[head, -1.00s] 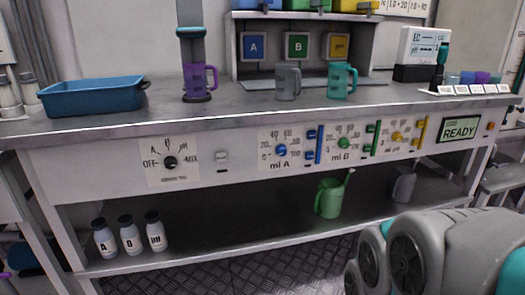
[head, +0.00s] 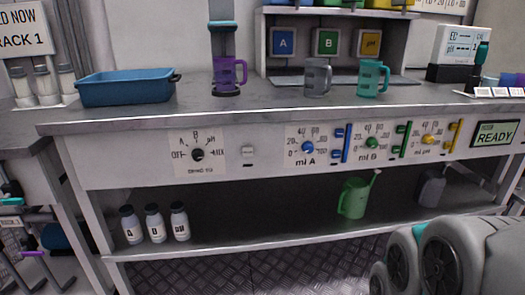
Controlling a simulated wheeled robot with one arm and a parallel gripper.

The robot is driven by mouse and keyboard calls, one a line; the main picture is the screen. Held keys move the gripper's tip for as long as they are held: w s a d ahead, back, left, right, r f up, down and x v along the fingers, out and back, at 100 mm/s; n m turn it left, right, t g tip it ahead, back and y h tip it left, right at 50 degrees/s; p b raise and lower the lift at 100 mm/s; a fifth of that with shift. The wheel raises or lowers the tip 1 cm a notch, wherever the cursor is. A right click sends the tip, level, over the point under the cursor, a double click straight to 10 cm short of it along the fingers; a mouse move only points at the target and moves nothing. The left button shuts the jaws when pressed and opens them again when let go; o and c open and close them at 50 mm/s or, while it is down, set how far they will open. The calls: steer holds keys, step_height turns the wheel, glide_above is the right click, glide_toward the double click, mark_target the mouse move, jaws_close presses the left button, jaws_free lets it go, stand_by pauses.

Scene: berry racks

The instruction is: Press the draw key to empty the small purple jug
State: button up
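The small purple jug (head: 229,73) stands upright on a dark round base under a dark column with a teal part, at the back of the bench top. A selector dial (head: 197,155) with a black knob is on the bench front, marked OFF, A, B, pH and MIX. A small pale key (head: 248,151) is on the front just right of the dial; its label is too small to read. Whether the jug holds liquid cannot be told. My gripper is not in view; grey links of my arm show at the lower right.
A blue tray (head: 125,90), grey jug (head: 317,79) and teal jug (head: 371,80) stand on the bench. Blue, green and yellow dosing controls and a READY display (head: 495,133) line the front.

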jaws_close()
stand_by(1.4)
